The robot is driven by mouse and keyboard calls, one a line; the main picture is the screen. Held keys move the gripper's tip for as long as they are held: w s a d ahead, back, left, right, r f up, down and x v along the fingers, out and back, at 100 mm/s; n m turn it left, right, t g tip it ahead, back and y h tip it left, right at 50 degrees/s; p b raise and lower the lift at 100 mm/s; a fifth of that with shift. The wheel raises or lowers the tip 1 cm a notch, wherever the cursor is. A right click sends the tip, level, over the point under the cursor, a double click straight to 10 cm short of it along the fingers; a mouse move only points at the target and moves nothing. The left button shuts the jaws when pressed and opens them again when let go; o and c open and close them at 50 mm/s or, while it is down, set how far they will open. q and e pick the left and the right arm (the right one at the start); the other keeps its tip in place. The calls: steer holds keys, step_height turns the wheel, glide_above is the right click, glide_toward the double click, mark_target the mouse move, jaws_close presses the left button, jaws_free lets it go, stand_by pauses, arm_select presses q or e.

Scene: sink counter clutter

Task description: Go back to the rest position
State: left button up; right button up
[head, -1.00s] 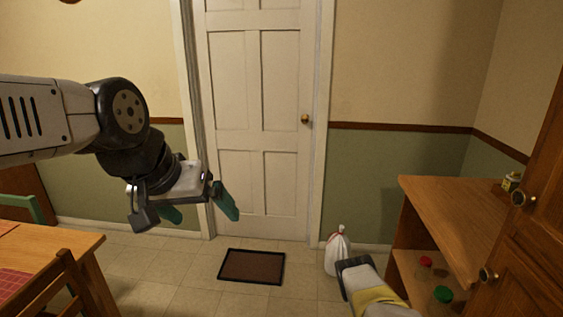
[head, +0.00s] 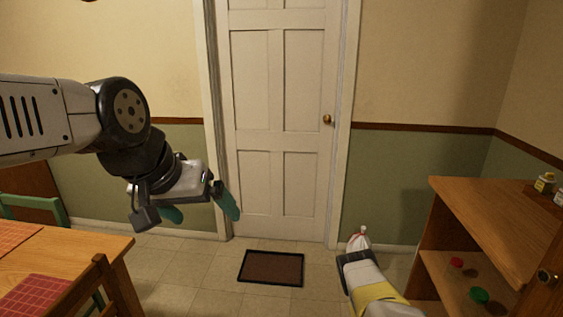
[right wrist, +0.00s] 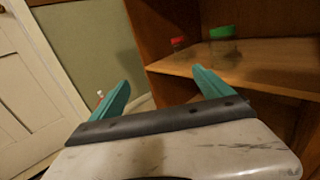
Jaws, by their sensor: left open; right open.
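My left gripper (head: 203,212) is held out in the left half of the head view, its teal fingers apart with nothing between them. It is in the air in front of the door and wall, beyond the wooden table. My right arm (head: 378,285) comes in at the bottom of the head view, and its fingers are hidden there. In the right wrist view my right gripper (right wrist: 160,80) has its teal fingers apart and empty, facing a wooden shelf (right wrist: 265,62).
A white door (head: 280,110) stands ahead, with a brown mat (head: 270,268) before it. A wooden table (head: 85,262) and chair (head: 105,285) are at lower left. An open wooden shelf unit (head: 490,205) is at right.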

steer(key=d+r+m+g+h, duration=0.25)
steer(key=r+m+g, duration=0.45)
steer(key=r, duration=0.7)
steer(key=d+r+m+g+h, duration=0.2)
steer(key=d+r+m+g, duration=0.35)
steer(key=r, duration=0.85)
steer(key=s+a+r+m+g+y, duration=0.4)
steer(key=s+a+r+m+y, duration=0.3)
steer(key=r, duration=0.4)
steer(key=s+a+r+m+t+y, duration=0.2)
steer(key=s+a+r+t+y, duration=0.1)
steer(key=a, duration=0.7)
steer(key=s+a+r+m+t+y, duration=0.2)
steer(key=s+a+r+y, duration=0.3)
steer(key=a+r, duration=0.5)
steer(key=s+a+r+m+t+y, duration=0.2)
steer(key=s+a+r+t+y, duration=0.2)
steer(key=a, duration=0.8)
step_height(320, 180, up, 2)
steer(key=s, duration=0.2)
steer(key=shift+s+r+t, duration=0.25)
steer(key=shift+s+t, duration=0.1)
steer(key=shift+m+y, duration=0.25)
